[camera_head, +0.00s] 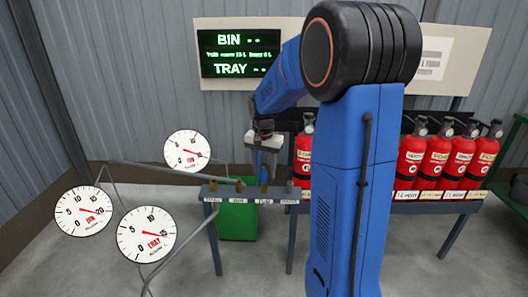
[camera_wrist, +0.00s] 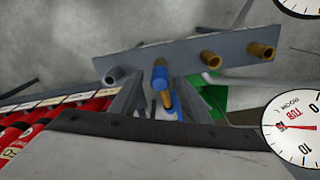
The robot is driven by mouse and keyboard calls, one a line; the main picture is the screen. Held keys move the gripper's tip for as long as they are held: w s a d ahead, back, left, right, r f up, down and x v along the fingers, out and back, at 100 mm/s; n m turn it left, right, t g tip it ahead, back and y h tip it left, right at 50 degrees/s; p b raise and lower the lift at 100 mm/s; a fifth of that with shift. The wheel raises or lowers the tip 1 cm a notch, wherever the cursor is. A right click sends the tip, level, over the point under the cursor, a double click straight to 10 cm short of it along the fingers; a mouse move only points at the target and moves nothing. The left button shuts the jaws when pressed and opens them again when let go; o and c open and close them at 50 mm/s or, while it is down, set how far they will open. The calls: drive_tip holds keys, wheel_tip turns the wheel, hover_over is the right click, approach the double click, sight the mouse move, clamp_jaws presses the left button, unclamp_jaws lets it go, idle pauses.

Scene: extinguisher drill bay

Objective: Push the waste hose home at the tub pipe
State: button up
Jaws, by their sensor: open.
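A grey bar (camera_head: 226,191) carries a row of brass pipe stubs and one grey stub (camera_head: 289,187), with small labels too blurred to read surely. A blue hose end (camera_head: 265,160) is at the brass stub (camera_head: 264,187) beside the grey one. My gripper (camera_head: 263,147) is above the bar. In the wrist view its open fingers (camera_wrist: 158,100) lie on either side of the blue and brass parts, with gaps.
Several red extinguishers (camera_head: 438,157) stand on a rack at the right. A green bin (camera_head: 238,222) is under the bar. Round gauges (camera_head: 146,234) on thin stalks stand at the left. A screen (camera_head: 240,54) reading BIN and TRAY hangs behind. Floor in front is clear.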

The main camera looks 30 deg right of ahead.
wheel_tip(320, 180, up, 16)
drive_tip(key=shift+s+a+r, duration=0.15)
drive_tip(key=shift+a+r, duration=0.1)
drive_tip(key=shift+s+a, duration=0.1)
drive_tip(key=s+a+f+n+t, duration=0.1)
drive_tip(key=s+a+n, duration=0.2)
drive_tip(key=s+a, duration=0.35)
drive_tip(key=s+a+n+t, duration=0.1)
drive_tip(key=s+a+n, duration=0.25)
drive_tip(key=s, duration=0.65)
drive_tip(key=s+a+f+n+t, duration=0.2)
drive_tip(key=s+a+f+n, duration=0.2)
drive_tip(key=s+f, duration=0.4)
drive_tip(key=s+a, duration=0.1)
drive_tip(key=s, duration=0.4)
drive_tip(key=shift+f+t, duration=0.2)
drive_tip(key=shift+t, duration=0.1)
drive_tip(key=shift+s, duration=0.1)
